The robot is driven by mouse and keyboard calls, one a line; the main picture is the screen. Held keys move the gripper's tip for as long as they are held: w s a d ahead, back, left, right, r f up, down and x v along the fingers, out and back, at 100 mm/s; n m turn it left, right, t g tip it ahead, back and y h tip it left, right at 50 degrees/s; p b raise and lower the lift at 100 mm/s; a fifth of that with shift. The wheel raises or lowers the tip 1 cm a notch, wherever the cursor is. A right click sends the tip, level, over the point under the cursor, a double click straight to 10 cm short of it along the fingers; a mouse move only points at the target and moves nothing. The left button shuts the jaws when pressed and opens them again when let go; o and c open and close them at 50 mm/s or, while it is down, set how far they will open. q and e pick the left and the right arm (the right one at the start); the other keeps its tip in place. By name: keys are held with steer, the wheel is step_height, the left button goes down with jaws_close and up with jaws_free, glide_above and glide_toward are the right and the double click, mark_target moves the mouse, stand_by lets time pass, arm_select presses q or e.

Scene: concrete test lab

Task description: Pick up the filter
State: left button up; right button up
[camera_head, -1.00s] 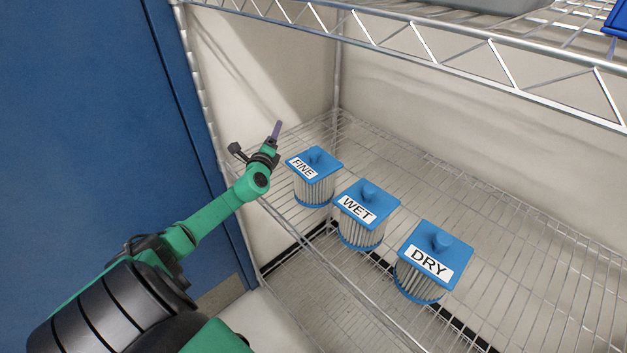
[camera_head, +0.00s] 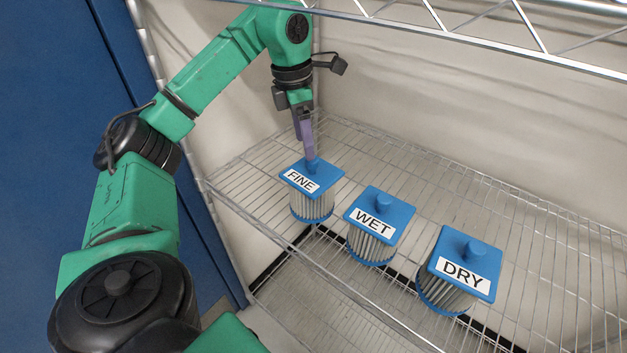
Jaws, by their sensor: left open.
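Three filters with blue square lids, top knobs and pale pleated sides stand upright in a slanting row on the wire shelf. The FINE filter (camera_head: 312,206) is at the left, the WET filter (camera_head: 371,246) in the middle and the DRY filter (camera_head: 443,294) at the right. My left gripper (camera_head: 310,156) points down from above, its purple fingers at the knob of the FINE filter. It is open; the fingers overlap the knob, and I cannot tell if they touch it. My right gripper is out of view.
The wire shelf (camera_head: 540,245) has bare room to the right of and behind the filters. An upper shelf's metal rail (camera_head: 480,50) crosses above. A shelf post (camera_head: 160,85) and a blue panel (camera_head: 50,70) stand at the left.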

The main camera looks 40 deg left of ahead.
mark_target(312, 184)
arm_select(q)
steer(key=f, duration=0.1)
steer(key=d+f+p, duration=0.1)
steer(key=f, duration=0.1)
steer(key=w+f+p, duration=0.1)
steer(key=f, duration=0.1)
steer(key=shift+d+f, duration=0.15)
steer(key=shift+f, duration=0.55)
steer(key=shift+r, duration=0.1)
jaws_close()
steer(key=shift+w, duration=0.1)
stand_by(0.4)
